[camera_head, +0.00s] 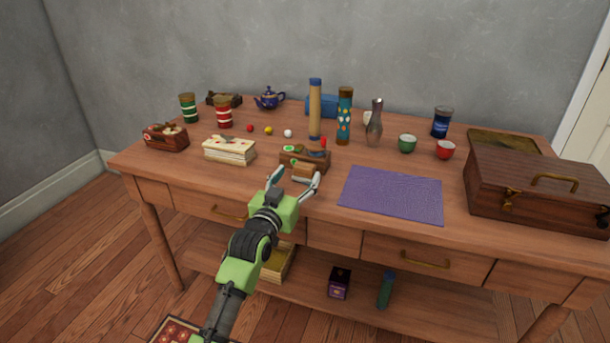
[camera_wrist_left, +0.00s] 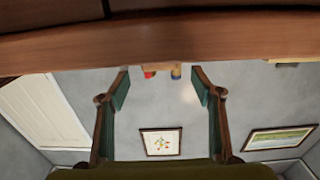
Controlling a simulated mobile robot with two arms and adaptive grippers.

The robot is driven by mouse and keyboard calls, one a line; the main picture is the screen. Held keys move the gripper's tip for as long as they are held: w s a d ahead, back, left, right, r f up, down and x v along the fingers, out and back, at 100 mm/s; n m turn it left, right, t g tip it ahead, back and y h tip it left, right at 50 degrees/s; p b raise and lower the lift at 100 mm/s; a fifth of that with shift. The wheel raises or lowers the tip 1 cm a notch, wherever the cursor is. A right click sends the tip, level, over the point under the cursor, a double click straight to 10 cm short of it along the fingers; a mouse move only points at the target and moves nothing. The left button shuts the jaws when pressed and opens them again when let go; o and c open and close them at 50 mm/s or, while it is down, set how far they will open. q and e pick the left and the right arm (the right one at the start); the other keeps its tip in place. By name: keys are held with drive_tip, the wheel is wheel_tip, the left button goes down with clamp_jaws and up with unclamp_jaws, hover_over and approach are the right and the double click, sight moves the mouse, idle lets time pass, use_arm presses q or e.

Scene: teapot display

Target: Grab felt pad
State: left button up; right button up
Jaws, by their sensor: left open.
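A flat purple mat (camera_head: 390,193) lies on the front middle of the table, right of my left gripper. I cannot tell for certain whether it is the felt pad. My left gripper (camera_head: 295,179) is open at the table's front edge. A small wooden box (camera_head: 318,160) with a green and white label stands just beyond it. A tan block (camera_head: 306,172) shows close to the fingertips; whether they touch it is unclear. In the left wrist view the open fingers (camera_wrist_left: 162,92) hold nothing, and the mat is not visible. My right gripper is not in view.
The wooden table (camera_head: 150,172) holds a book stack (camera_head: 229,151) left of the gripper and a brown case (camera_head: 535,190) at the right. Tall containers (camera_head: 315,110), cups (camera_head: 407,144) and a blue teapot (camera_head: 268,98) stand farther back. The table's edge (camera_wrist_left: 160,45) spans the wrist view.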

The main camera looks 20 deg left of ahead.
sight(303, 170)
use_arm(q)
drive_tip(key=w, duration=0.2)
drive_tip(key=w+b, duration=0.1)
drive_tip(key=w, duration=0.2)
drive_tip(key=shift+w+d+f, duration=0.2)
drive_tip(key=shift+w, duration=0.3)
drive_tip(key=shift+r, duration=0.1)
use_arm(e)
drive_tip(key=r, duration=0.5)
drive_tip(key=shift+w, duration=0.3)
use_arm(q)
drive_tip(key=shift+c, duration=0.4)
drive_tip(key=c, duration=1.1)
